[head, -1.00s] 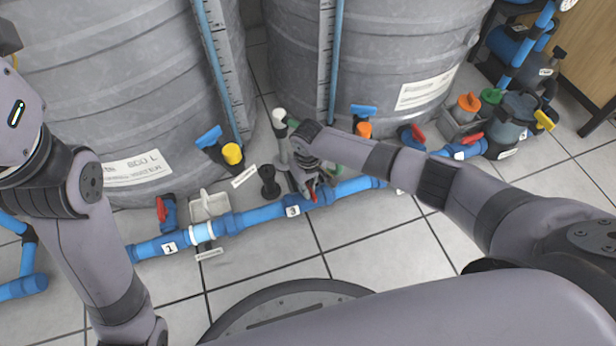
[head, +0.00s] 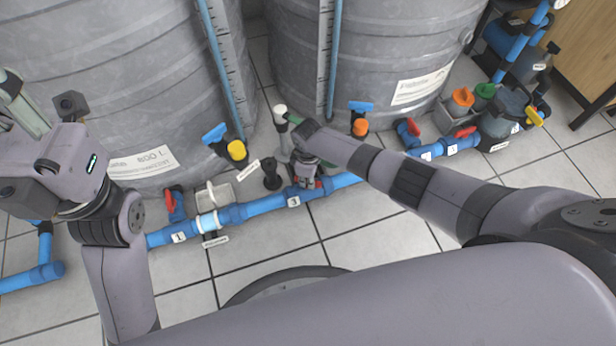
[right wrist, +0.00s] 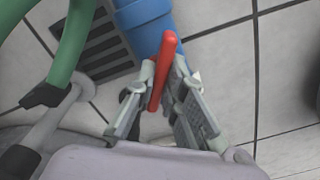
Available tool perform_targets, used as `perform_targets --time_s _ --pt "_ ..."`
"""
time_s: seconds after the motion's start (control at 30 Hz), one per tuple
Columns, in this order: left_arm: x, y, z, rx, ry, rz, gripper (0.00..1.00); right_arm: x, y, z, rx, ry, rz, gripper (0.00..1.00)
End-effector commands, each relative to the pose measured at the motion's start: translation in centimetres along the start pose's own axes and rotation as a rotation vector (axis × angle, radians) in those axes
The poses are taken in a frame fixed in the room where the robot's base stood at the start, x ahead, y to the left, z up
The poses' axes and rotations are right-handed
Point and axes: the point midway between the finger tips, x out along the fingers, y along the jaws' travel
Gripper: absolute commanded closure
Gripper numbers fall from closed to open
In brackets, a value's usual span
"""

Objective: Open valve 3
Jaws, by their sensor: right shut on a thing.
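Valve 3 sits on the blue pipe beside the "3" label (head: 294,201) in the head view. My right gripper (head: 306,183) is over it and largely hides it there. In the right wrist view a red valve handle (right wrist: 163,70) stands between the two fingers of my right gripper (right wrist: 165,85), which are shut on it. The handle appears as a narrow red bar crossing the blue pipe (right wrist: 145,22) end. My left gripper (head: 22,105) is at the far left edge of the head view, partly cut off, away from the valves.
Valve 1 with a red handle (head: 175,204) is further left on the pipe. A black fitting (head: 271,173) and a white-capped upright pipe (head: 281,125) stand close to my right gripper. Two large grey tanks (head: 375,60) stand behind. Tiled floor in front is partly clear.

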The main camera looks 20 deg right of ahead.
Motion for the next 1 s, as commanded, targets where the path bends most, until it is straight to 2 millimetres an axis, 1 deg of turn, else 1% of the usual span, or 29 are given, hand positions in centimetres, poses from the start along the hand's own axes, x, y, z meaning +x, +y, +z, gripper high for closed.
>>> perform_targets --time_s 0.2,0.5,0.73,1.0 --pt "0.00 -0.01 0.04 -0.001 -0.006 -0.002 0.69 0.02 -0.11 0.01 -0.203 -0.001 -0.002 1.00" --pt "-0.28 -0.03 0.12 -0.002 -0.016 -0.006 0.69 0.04 -0.11 -0.03 -0.441 0.001 -0.002 1.00" --pt "-0.33 -0.03 0.14 -0.003 -0.017 -0.006 0.69 0.04 -0.12 -0.05 -0.557 0.001 -0.002 1.00" --pt "-0.30 -0.03 0.12 -0.002 -0.016 -0.005 0.69 0.03 -0.13 -0.07 -0.616 0.002 -0.002 1.00"
